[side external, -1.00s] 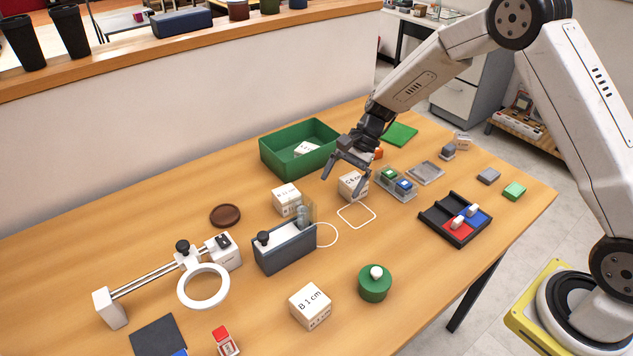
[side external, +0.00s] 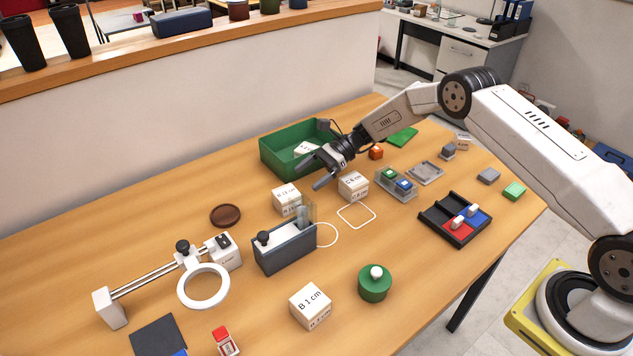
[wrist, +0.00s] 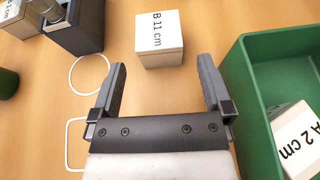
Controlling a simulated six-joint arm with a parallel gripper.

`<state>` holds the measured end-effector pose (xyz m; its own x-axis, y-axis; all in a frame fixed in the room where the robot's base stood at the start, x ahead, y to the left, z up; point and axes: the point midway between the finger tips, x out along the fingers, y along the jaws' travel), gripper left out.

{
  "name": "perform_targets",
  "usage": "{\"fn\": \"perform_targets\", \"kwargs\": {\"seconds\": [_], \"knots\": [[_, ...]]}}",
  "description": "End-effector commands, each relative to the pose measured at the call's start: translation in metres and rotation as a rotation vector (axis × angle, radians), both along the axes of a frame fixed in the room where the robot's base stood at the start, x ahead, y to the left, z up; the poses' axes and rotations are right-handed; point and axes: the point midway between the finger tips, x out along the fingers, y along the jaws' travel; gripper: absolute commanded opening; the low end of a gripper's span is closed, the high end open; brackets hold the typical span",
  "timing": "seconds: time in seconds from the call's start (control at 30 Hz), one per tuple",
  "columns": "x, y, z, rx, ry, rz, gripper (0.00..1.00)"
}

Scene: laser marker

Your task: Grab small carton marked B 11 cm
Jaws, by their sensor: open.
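The small white carton marked B 11 cm (wrist: 159,40) stands upright on the table, straight ahead of my fingers in the wrist view. In the side view this carton (side external: 286,198) stands behind the dark grey device, its lettering too small to read surely. My gripper (side external: 314,172) is open and empty, above the table and to the upper right of the carton. In the wrist view my gripper (wrist: 163,66) has its two fingers spread, with the carton beyond the tips and apart from them.
A green bin (side external: 268,157) holding a white carton (wrist: 300,140) lies close to my gripper's right in the wrist view. The dark device (side external: 285,250) stands near the target carton.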

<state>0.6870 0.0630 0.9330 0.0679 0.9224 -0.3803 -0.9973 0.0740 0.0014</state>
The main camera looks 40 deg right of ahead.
Motion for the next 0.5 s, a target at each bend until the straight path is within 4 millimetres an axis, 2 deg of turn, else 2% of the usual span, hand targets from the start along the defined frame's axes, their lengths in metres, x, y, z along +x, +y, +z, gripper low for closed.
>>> {"fn": "perform_targets", "kwargs": {"seconds": [0.33,0.5], "knots": [[0.001,0.021,-0.008,-0.001,0.000,0.001,1.00],[0.001,0.024,-0.010,-0.002,-0.001,0.000,1.00]]}}
